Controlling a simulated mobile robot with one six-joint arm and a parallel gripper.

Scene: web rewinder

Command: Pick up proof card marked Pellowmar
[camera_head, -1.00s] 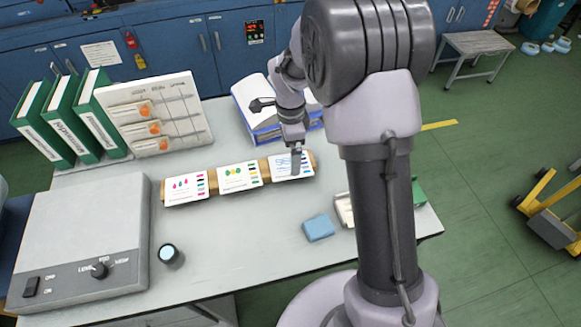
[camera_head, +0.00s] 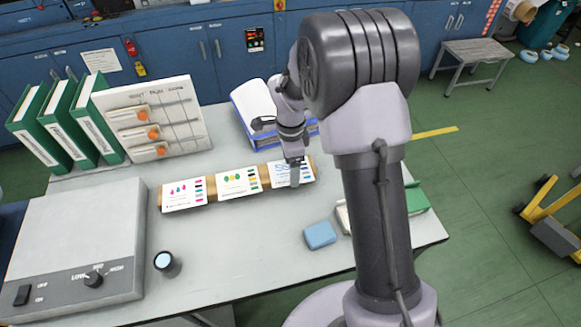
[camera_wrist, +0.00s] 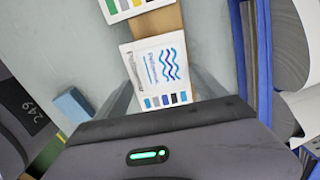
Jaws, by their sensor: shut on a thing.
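The proof card (camera_head: 280,173) with blue wavy lines is the rightmost of three white cards on a wooden rail (camera_head: 212,194). It also shows in the wrist view (camera_wrist: 143,62), with a row of blue and grey squares; its small lettering is too blurred to read surely. My gripper (camera_head: 294,180) is at this card, partly covering it in the head view. In the wrist view my gripper (camera_wrist: 163,92) has a finger on each side of the card and is shut on it. The card still appears at the rail.
A blue block (camera_head: 319,235) lies in front.

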